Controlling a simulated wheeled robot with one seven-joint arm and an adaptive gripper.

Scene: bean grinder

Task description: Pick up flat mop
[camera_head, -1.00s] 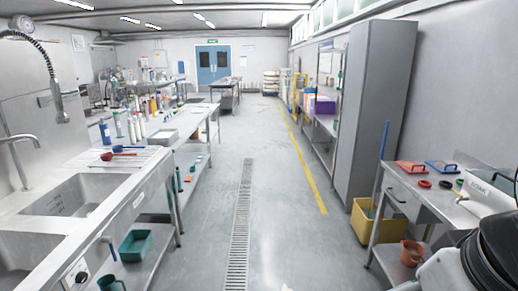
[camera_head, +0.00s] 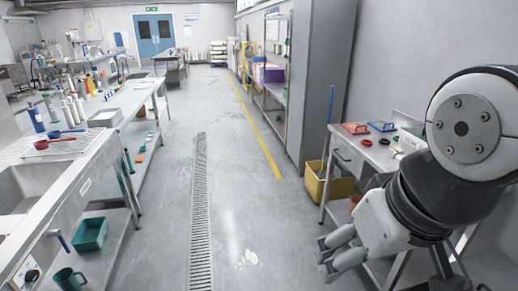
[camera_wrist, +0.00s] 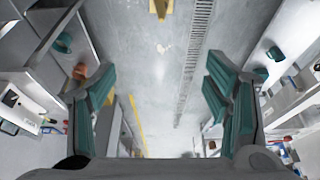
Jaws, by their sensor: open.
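A thin blue pole (camera_head: 329,130) stands upright beside the tall grey cabinet, with its lower end at the yellow bucket (camera_head: 328,183). It may be the mop's handle; no flat mop head can be made out. My gripper (camera_head: 330,252) is at the lower right, in front of and below the bucket in the head picture, apart from it and from the pole. In the wrist view my gripper (camera_wrist: 160,88) has its fingers spread wide with nothing between them. The pole cannot be picked out in the wrist view.
A steel table (camera_head: 348,160) with red and blue trays stands right of the bucket, partly behind my arm. The tall grey cabinet (camera_head: 325,75) stands behind. A sink counter (camera_head: 75,155) runs along the left. The floor aisle with its drain grate (camera_head: 200,220) is clear.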

